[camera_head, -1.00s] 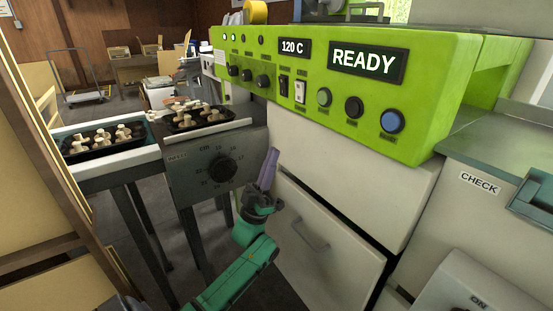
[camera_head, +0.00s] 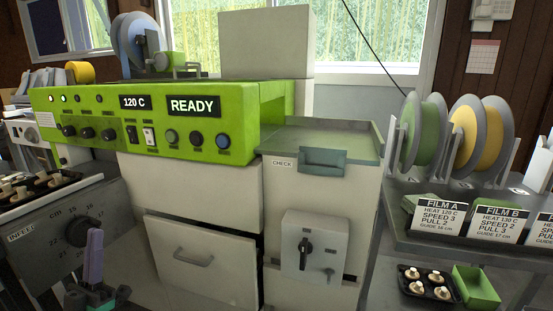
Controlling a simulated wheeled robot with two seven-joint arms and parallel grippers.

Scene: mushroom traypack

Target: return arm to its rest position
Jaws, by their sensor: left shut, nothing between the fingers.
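My left gripper (camera_head: 93,257) shows at the lower left, with purple fingers pointing up and shut, nothing between them. It is in front of the grey infeed panel with its dial (camera_head: 76,232), and covers part of that panel. The green wrist of my left arm shows at the bottom edge. My right gripper is out of view.
A green machine panel (camera_head: 145,122) reads "120 C" and "READY". Below it is a drawer (camera_head: 200,262). A check station (camera_head: 325,205) stands right of it. Film rolls (camera_head: 425,130), cards and a mushroom tray (camera_head: 428,283) are at the right; another mushroom tray (camera_head: 35,192) is at left.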

